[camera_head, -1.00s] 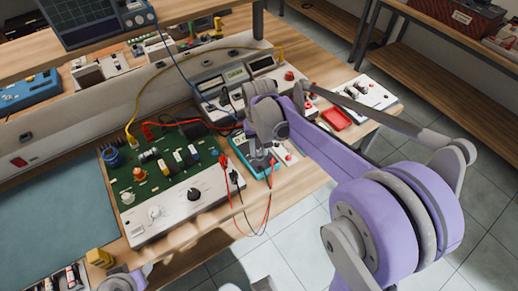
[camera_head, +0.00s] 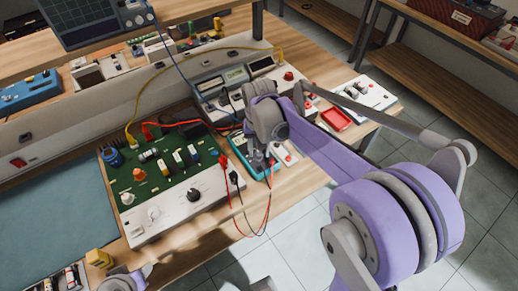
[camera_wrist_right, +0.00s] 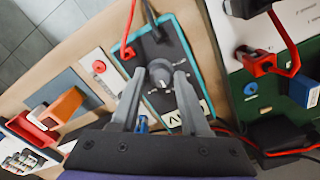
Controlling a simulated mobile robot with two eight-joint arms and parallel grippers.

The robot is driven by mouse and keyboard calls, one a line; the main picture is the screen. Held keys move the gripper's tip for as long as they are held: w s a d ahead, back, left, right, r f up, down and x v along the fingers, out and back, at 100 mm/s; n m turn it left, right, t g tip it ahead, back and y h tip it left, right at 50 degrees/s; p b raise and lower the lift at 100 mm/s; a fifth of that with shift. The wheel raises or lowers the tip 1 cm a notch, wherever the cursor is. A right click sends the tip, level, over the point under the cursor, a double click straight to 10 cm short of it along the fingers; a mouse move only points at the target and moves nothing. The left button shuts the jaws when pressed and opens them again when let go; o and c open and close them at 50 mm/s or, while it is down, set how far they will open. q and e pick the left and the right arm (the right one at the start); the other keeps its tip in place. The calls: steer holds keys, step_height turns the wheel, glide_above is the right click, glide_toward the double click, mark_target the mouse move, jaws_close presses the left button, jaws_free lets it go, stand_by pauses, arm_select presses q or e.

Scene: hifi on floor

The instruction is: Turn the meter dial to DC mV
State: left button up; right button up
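The meter (camera_head: 238,147) is a teal-edged box with a dark face on the bench, partly hidden by my right arm in the head view. In the right wrist view the meter (camera_wrist_right: 178,48) shows a round grey dial (camera_wrist_right: 160,75) with a pale pointer mark. The dial's printed labels are too small to read. My right gripper (camera_head: 261,163) is over the meter. In the wrist view the right gripper's fingers (camera_wrist_right: 159,76) stand apart, one on each side of the dial, with visible gaps. A grey part, apparently my left gripper (camera_head: 128,279), shows at the bottom edge; its fingers are unclear.
A red lead (camera_wrist_right: 128,45) and a black lead (camera_wrist_right: 152,18) plug into the meter. A green circuit board unit (camera_head: 160,185) stands left of it. A red tray (camera_head: 336,119) and a white switch box (camera_head: 364,94) lie to the right. The bench's front edge is close.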

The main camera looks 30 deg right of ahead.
mark_target(259, 153)
steer(key=shift+o, duration=0.9)
step_height(259, 153, up, 11)
steer(key=p, duration=0.1)
steer(key=shift+f, duration=0.1)
steer(key=s+a+f+n+t+p, duration=0.1)
steer(key=s+a+f+n+t, duration=0.1)
steer(key=s, duration=0.6)
steer(key=s+a+f+n+t+p, duration=0.1)
steer(key=s+a+f+n+t, duration=0.2)
steer(key=s+a+f, duration=0.2)
steer(key=s, duration=0.3)
steer(key=shift+n, duration=0.4)
